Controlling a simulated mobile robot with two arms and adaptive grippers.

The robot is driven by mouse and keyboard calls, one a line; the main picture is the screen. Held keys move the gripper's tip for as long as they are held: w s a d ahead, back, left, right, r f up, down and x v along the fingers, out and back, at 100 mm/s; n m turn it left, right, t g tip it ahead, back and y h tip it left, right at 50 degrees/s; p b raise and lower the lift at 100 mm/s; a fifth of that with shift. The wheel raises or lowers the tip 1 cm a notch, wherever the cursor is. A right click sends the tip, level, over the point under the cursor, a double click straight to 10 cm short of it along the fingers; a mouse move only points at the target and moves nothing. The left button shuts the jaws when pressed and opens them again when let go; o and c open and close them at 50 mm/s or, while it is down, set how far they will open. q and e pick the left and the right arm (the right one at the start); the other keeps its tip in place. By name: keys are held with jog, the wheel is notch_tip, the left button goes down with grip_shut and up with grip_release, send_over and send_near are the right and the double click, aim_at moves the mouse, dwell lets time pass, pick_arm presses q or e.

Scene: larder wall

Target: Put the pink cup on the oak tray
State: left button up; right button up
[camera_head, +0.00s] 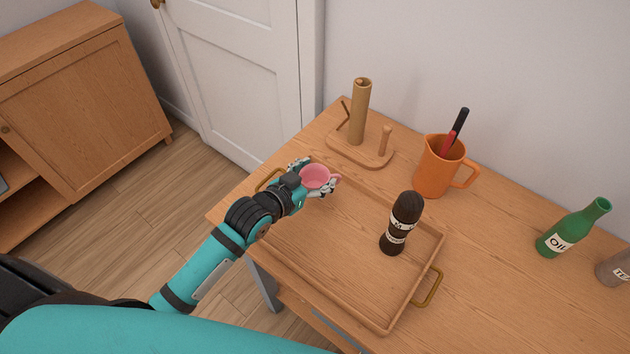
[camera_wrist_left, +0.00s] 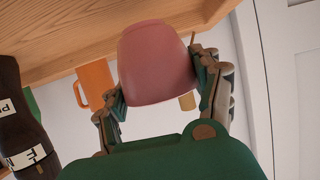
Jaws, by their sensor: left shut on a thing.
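The pink cup (camera_head: 316,177) is in my left gripper (camera_head: 312,182) at the far left end of the oak tray. The oak tray (camera_head: 372,322) lies on the wooden table with brass handles at its ends. In the left wrist view the pink cup (camera_wrist_left: 157,62) sits between the two fingers of my left gripper (camera_wrist_left: 160,92), which are shut on it. Whether the cup's base touches the tray is hidden by the hand. A dark pepper mill (camera_head: 402,224) stands upright in the tray, to the right of the cup. My right gripper is not in view.
A wooden paper-roll stand (camera_head: 360,118) stands behind the tray. An orange jug (camera_head: 437,168) holding a red and black utensil is to its right. A green oil bottle (camera_head: 572,232) and a brown bottle (camera_head: 616,268) stand farther right. The tray's near half is clear.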

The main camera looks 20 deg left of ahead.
aim_at(321, 183)
pick_arm(q)
notch_tip(321, 183, down, 3)
jog(key=shift+a+r+p, duration=0.1)
jog(key=shift+r+p, duration=0.05)
jog(key=shift+p, duration=0.3)
jog(key=shift+f, duration=0.4)
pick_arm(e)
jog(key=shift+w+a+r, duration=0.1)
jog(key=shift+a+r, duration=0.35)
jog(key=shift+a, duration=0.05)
pick_arm(q)
jog(key=shift+f, duration=0.1)
jog(key=o, duration=0.8)
jog(key=shift+f, duration=0.1)
jog(key=o, duration=0.5)
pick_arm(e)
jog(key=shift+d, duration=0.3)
